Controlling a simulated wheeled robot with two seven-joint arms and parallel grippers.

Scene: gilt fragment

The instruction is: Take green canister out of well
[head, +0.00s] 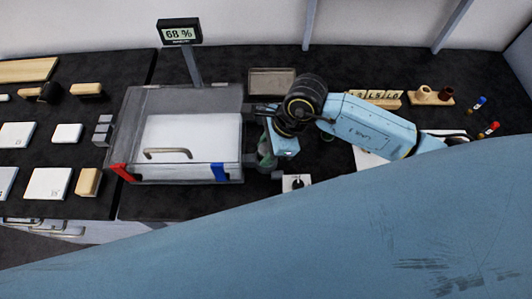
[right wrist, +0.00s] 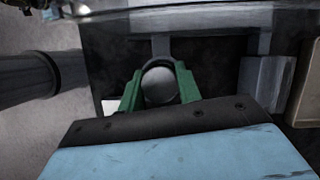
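My right gripper (head: 266,144) is at the right side of a grey chamber, pointing down. In the right wrist view its two green fingers (right wrist: 160,80) stand on either side of a round grey top (right wrist: 160,86). I cannot tell whether they touch it. A dark green-grey upright body (head: 265,160) shows under the gripper beside the chamber; whether this is the canister or its well is unclear, as the gripper covers most of it. No separate green canister is clearly visible. My left gripper is not in view.
The grey chamber (head: 132,104) has a pale lid with a handle (head: 168,153). A display reading 68 % (head: 179,32) stands behind it. A tray (head: 272,82) lies behind my gripper. White and wooden blocks lie left. My own blue arm fills the foreground.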

